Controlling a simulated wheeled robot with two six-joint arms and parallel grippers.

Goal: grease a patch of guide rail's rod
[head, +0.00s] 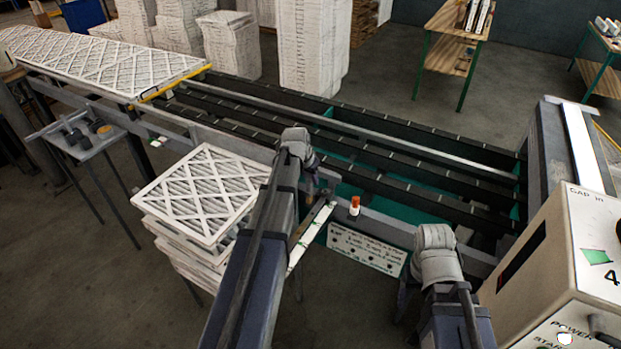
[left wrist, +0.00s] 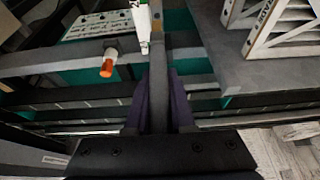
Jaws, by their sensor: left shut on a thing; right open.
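The guide rail's rod (head: 400,139) is a long pale metal bar running across the machine bed, from the filter row at the left to the grey machine at the right. My left gripper (left wrist: 159,103) is shut on a slim dark grey bar-like thing (left wrist: 159,75) in the left wrist view; I cannot tell exactly what it is. In the head view my left arm hides most of it, on the near side of the bed, apart from the rod. My right arm's wrist shows at lower right, but its jaws are hidden.
A labelled white panel (head: 367,248) hangs below. A stack of filters (head: 200,195) is at left, and a cream control box (head: 575,265) is at right.

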